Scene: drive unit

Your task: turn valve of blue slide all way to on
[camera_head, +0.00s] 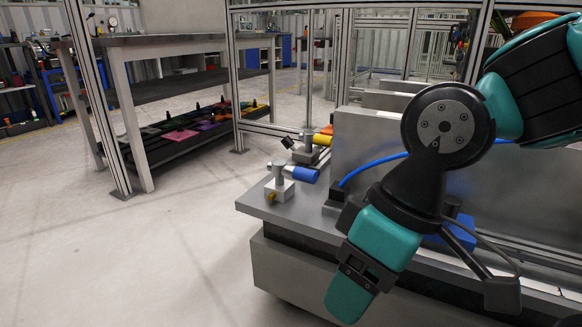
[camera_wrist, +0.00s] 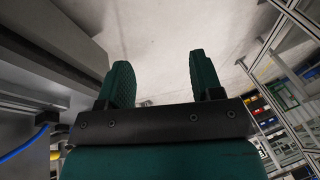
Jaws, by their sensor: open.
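In the head view, a small grey valve block (camera_head: 279,189) with a blue cylindrical handle (camera_head: 301,173) and a brass fitting stands on the left end of the grey machine top. The handle points right. My gripper (camera_head: 349,299) is in front of the machine, below and to the right of this valve, pointing down and left. It is clearly apart from the valve. In the wrist view my gripper (camera_wrist: 163,82) has its two teal fingers spread, with only floor between them. Part of a blue block (camera_head: 455,232) shows behind my arm; the rest is hidden.
Behind the blue-handled valve stands a similar valve with a yellow handle (camera_head: 321,140). A blue hose (camera_head: 370,167) runs against the grey upright plate (camera_head: 362,135). Metal frame posts stand behind. The floor (camera_head: 150,250) at left is clear.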

